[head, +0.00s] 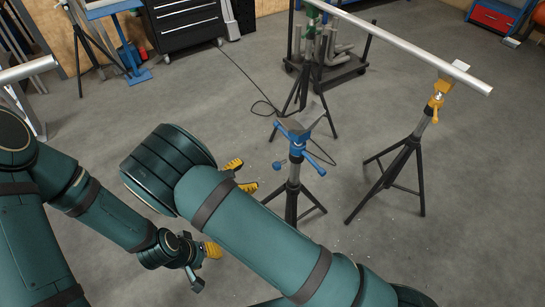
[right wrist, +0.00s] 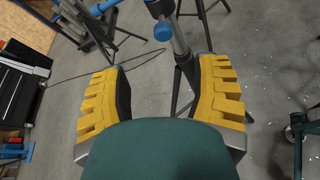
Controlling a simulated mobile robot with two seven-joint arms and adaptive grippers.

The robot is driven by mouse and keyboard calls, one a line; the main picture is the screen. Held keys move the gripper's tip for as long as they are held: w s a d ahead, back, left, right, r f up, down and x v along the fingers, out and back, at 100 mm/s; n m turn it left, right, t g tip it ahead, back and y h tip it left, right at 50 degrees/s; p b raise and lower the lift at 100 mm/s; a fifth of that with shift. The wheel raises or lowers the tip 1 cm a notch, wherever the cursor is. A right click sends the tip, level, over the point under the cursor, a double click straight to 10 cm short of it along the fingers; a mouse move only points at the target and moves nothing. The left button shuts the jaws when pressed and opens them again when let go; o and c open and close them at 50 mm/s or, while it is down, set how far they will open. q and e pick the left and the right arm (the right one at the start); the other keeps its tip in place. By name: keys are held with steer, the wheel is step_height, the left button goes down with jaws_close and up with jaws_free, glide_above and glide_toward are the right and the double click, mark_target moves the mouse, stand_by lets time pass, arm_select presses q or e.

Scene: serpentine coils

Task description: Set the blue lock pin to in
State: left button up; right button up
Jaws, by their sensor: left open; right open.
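A blue stand head (head: 294,134) sits on a black tripod in the middle of the head view. A small round blue knob (head: 278,166), which looks like the lock pin, sticks out on its left side. The knob also shows at the top of the right wrist view (right wrist: 163,31). I cannot tell how deep the pin sits. My right gripper (head: 241,175) is open and empty, left of the knob and apart from it. My left gripper (head: 204,263) is open and empty, low and further left.
A yellow-headed tripod (head: 437,97) holds a long metal pipe (head: 400,52) at the right. A cart with pipe pieces (head: 330,70) stands behind the blue stand. A black tool cabinet (head: 182,24) is at the back left. A dark cable (head: 255,90) lies on the floor.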

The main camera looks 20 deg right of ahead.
mark_target(274, 166)
steer(key=b+x, duration=0.2)
steer(key=x, duration=1.1)
steer(key=shift+d+f, duration=0.2)
